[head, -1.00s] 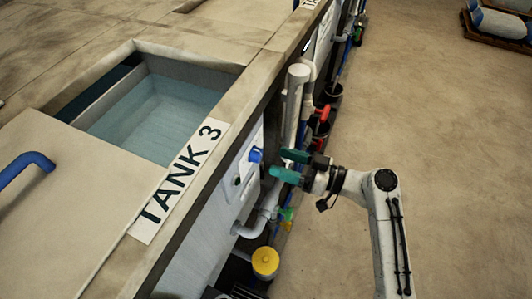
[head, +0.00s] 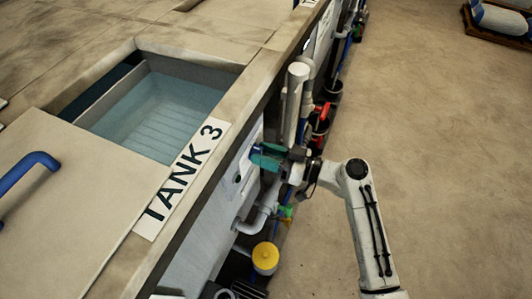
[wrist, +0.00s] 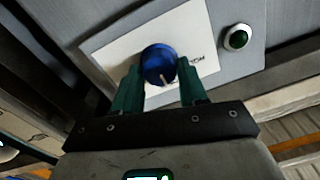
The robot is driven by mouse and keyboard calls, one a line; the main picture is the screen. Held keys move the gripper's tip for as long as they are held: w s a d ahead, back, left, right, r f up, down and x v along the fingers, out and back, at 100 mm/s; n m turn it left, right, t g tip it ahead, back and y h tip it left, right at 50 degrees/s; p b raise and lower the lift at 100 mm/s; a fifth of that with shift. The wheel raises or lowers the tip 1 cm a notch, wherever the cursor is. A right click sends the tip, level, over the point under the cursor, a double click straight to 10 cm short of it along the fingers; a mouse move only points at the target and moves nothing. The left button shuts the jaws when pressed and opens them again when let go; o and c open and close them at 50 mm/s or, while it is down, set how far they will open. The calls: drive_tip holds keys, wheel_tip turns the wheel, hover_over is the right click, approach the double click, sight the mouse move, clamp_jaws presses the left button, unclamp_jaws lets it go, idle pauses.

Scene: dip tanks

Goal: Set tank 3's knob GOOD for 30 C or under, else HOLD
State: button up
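Tank 3 is an open tank of bluish water, marked by a white TANK 3 label (head: 182,178) on its front rim. Its blue knob (wrist: 158,64) sits on a white plate (wrist: 112,52) on the tank's front; a pale pointer mark shows at its lower edge. Lettering beside the knob is mostly covered and upside down. My gripper (head: 262,157) is at the knob, its two green fingers on either side of it. In the wrist view the fingers (wrist: 160,80) are apart with the knob between their tips; I cannot tell whether they touch it. No temperature reading is legible.
A green round button (wrist: 237,37) is right of the plate in the wrist view. White pipes (head: 294,100) and a yellow-capped container (head: 265,258) are near my arm. A blue handle (head: 28,170) is on the tank-top cover.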

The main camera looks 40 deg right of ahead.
drive_tip(key=c, duration=0.6)
drive_tip(key=shift+o, duration=0.2)
drive_tip(key=shift+m, duration=0.3)
drive_tip(key=m, duration=0.5)
drive_tip(key=shift+d+f+m, duration=0.1)
drive_tip(key=shift+m, duration=0.3)
drive_tip(key=m+p, duration=0.1)
drive_tip(key=m, duration=0.4)
drive_tip(key=shift+f+m+t, duration=0.1)
drive_tip(key=shift+m+t, duration=0.2)
drive_tip(key=o, duration=1.1)
drive_tip(key=shift+c, duration=0.2)
